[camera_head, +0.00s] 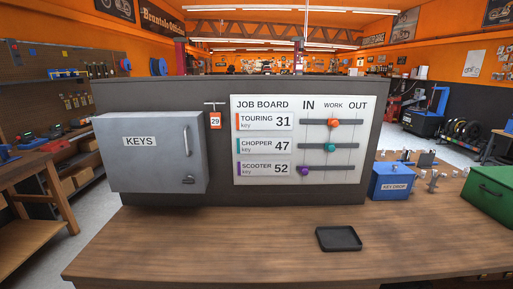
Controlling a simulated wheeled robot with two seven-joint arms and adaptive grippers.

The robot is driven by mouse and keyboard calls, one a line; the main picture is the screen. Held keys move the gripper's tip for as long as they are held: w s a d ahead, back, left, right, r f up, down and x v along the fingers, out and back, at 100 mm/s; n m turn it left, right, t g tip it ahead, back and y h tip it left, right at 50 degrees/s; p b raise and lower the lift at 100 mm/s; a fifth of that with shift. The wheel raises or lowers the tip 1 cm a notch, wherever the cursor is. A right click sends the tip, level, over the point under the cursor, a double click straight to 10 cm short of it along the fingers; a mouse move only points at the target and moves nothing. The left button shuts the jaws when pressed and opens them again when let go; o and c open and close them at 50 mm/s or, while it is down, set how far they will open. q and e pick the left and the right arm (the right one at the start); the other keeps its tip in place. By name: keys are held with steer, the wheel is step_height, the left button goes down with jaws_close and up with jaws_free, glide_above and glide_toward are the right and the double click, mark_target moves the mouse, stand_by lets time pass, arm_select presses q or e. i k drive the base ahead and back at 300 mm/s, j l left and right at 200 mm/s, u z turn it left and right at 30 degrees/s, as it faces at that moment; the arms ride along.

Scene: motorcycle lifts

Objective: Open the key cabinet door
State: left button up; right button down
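The grey key cabinet (155,165) is fixed on the left of the dark upright panel and carries a KEYS label. Its door (150,120) is shut. A vertical bar handle (188,141) is near the door's right edge, and a small dark latch or lock (188,180) sits below it. What is inside the cabinet is hidden. Neither of my grippers shows in the head view.
The wooden bench (230,245) is mostly clear in front of the panel (220,180). A black tray (338,239) lies on it. A tag marked 29 (215,121) hangs beside the job board (270,178). A blue KEY DROP box (391,180) and green box (490,195) stand right.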

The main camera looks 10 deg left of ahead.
mark_target(139, 154)
steer(key=u, duration=1.3)
